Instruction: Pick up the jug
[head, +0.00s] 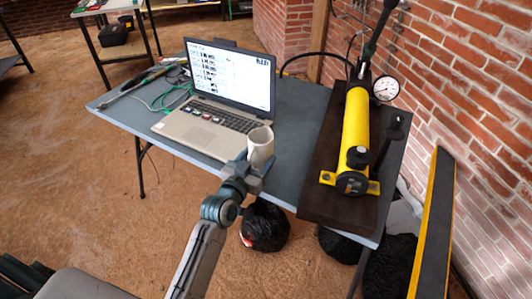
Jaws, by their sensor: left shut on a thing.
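The jug (261,143) is a small cream-white vessel at the front edge of the blue-grey table, just in front of the laptop's right corner. My left gripper (249,168) reaches up from below and is shut on the jug's lower part. The gripper hides the bottom of the jug, so I cannot tell whether it touches the table. The jug looks about upright. My right gripper is not in view.
An open laptop (205,131) stands close behind the jug. A yellow hydraulic pump (355,130) with a gauge (386,88) sits on a dark board (318,168) at the right. Cables and tools lie at the table's left. A brick wall (480,90) borders the right.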

